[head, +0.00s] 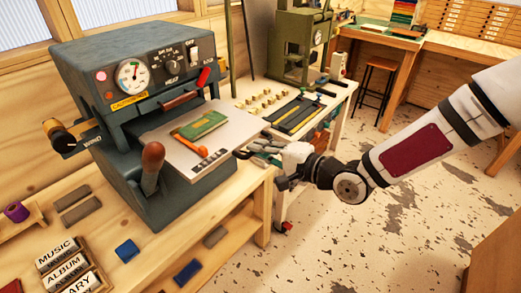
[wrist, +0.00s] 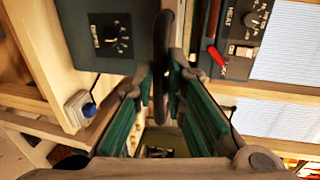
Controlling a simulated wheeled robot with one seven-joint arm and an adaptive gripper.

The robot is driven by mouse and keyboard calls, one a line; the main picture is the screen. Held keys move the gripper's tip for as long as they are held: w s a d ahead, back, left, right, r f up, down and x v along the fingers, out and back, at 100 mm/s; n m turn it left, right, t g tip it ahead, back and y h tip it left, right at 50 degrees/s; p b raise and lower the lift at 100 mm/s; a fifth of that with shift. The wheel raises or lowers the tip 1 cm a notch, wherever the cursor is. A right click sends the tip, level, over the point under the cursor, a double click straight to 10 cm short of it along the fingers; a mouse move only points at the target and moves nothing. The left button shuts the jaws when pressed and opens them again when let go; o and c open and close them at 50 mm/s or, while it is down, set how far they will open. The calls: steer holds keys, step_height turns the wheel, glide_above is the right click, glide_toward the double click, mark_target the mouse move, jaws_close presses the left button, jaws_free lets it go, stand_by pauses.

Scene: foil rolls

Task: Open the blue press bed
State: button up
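The blue-grey press (head: 140,90) stands on the wooden bench at the left. Its bed, a flat grey plate (head: 225,135), sticks out at the front and carries a green book (head: 203,124) and an orange-handled tool (head: 190,145). My gripper (head: 262,150) is at the bed's right-hand edge, beside a dark handle there, partly hidden by the fingers. In the wrist view, a dark bar (wrist: 162,60) runs between the green-padded fingers of my gripper (wrist: 163,80). The fingers are apart, with gaps visible beside the bar. The press panel (wrist: 240,40) shows at the right there.
A brown-knobbed lever (head: 152,158) stands at the press's front left. A second, green press (head: 298,40) is on the bench behind, with small blocks and dark strips (head: 297,113) before it. A stool (head: 380,75) stands farther back. The floor (head: 400,210) at the right is open.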

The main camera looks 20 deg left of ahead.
steer(key=shift+o, duration=1.3)
steer(key=shift+d, duration=0.1)
steer(key=v, duration=1.2)
steer(key=shift+f, duration=0.1)
